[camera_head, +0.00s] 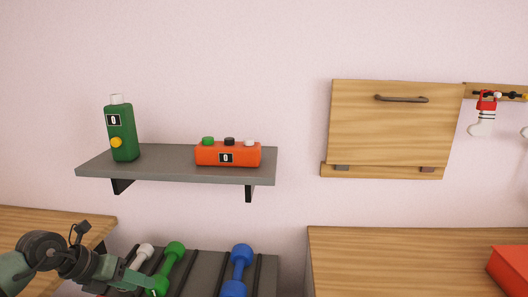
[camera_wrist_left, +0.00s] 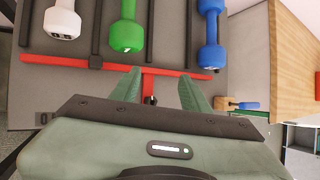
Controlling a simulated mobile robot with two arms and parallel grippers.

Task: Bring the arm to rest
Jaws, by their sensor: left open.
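My left arm comes in at the lower left of the head view, and its gripper (camera_head: 140,282) is over the near left part of the dumbbell rack, close to the green dumbbell (camera_head: 168,267). In the left wrist view the two green fingers (camera_wrist_left: 162,92) are apart, with nothing between them but the rack's red rail (camera_wrist_left: 165,72) behind. The green dumbbell (camera_wrist_left: 126,30) lies beyond the fingertips, apart from them. My right gripper is not in view.
The grey rack (camera_head: 205,268) also holds a white dumbbell (camera_head: 143,254) and a blue dumbbell (camera_head: 237,268). Above it, a grey shelf (camera_head: 180,175) carries a green bottle (camera_head: 122,135) and an orange button box (camera_head: 228,155). Wooden counters (camera_head: 400,255) flank the rack, one with a red box (camera_head: 510,268).

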